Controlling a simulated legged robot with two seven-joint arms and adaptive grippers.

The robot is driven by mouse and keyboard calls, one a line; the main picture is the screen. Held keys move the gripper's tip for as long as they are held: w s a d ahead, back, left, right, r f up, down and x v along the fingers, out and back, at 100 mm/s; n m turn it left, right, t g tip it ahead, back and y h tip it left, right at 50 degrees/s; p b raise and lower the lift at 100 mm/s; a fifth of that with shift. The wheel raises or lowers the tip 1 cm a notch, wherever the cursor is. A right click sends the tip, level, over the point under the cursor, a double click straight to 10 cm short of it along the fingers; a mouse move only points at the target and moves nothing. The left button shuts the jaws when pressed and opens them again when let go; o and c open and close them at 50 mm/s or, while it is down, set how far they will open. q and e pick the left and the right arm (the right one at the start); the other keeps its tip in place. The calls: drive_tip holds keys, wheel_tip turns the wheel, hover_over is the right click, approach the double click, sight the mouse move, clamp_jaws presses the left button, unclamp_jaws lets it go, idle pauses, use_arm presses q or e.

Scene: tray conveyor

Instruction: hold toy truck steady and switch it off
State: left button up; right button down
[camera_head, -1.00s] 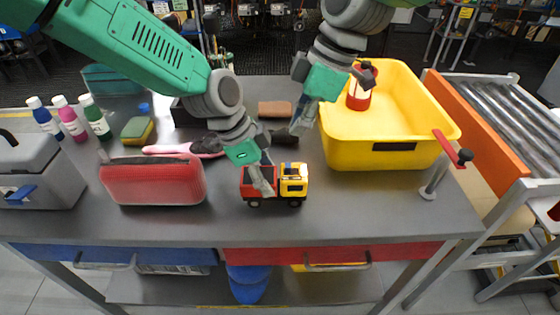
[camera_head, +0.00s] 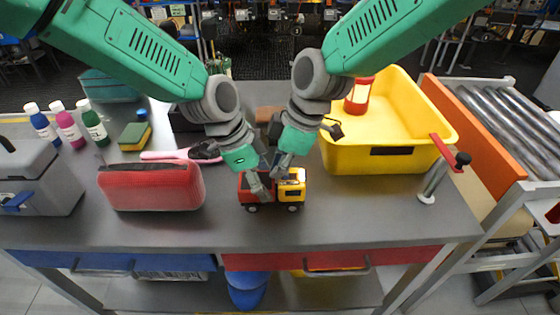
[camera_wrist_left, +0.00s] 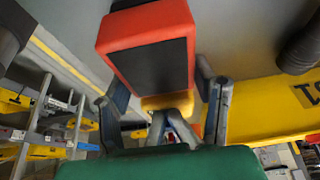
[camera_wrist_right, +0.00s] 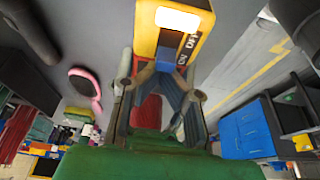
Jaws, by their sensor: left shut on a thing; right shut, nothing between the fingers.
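The toy truck (camera_head: 291,191) stands upright on the workbench, with a red rear body and a yellow cab. My left gripper (camera_head: 262,194) is shut on its red rear part. In the left wrist view the truck's red box (camera_wrist_left: 150,50) lies between the fingers. My right gripper (camera_head: 279,176) is shut and empty, with its fingertips at the top of the truck near the cab.
A red case (camera_head: 150,187) lies left of the truck. A yellow bin (camera_head: 345,158) holding a red lantern (camera_head: 358,96) stands at right behind it. A pink-handled brush (camera_head: 165,154), a sponge (camera_head: 134,136) and bottles (camera_head: 94,125) are at back left. The bench front is clear.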

sight(304, 176)
drive_tip(key=shift+d, duration=1.2)
drive_tip(key=shift+d+r, duration=0.1)
use_arm(q)
drive_tip(key=shift+a, duration=0.1)
use_arm(e)
drive_tip(key=shift+w+d+r, duration=0.1)
drive_tip(key=shift+r, duration=0.25)
use_arm(q)
drive_tip(key=shift+s+f, duration=0.1)
use_arm(e)
drive_tip(key=v, duration=0.9)
drive_tip(key=shift+a, duration=0.2)
use_arm(q)
drive_tip(key=o, duration=1.5)
drive_tip(key=shift+c, duration=0.2)
